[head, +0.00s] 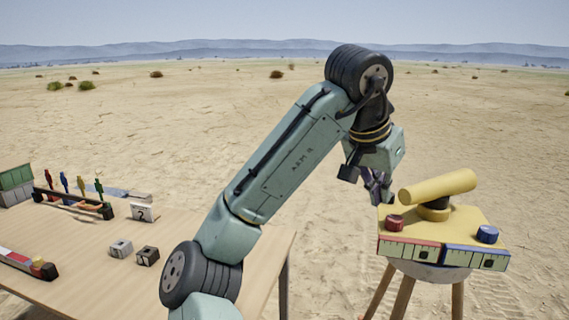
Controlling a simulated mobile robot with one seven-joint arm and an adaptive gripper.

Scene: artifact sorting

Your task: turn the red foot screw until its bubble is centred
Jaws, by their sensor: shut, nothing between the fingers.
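A yellow survey instrument (439,188) stands on a yellow plate (440,225) on a wooden tripod. The red foot screw (394,222) is a red knob at the plate's front left corner. Below it, on the plate's front face, is a red-edged level strip (408,249). Its bubble is too small to read with certainty. A blue foot screw (487,234) sits at the right corner above a blue-edged strip (475,258). My gripper (379,196) is shut and empty, pointing down by the plate's left rear edge, just above and behind the red screw in the picture. It appears apart from the screw.
A wooden table (105,255) stands at the left. It holds a rack of coloured figures (75,203), a question-mark card (143,212), two small grey blocks (134,252), a coloured strip (28,263) and green boxes (15,180). Open sand surrounds the tripod.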

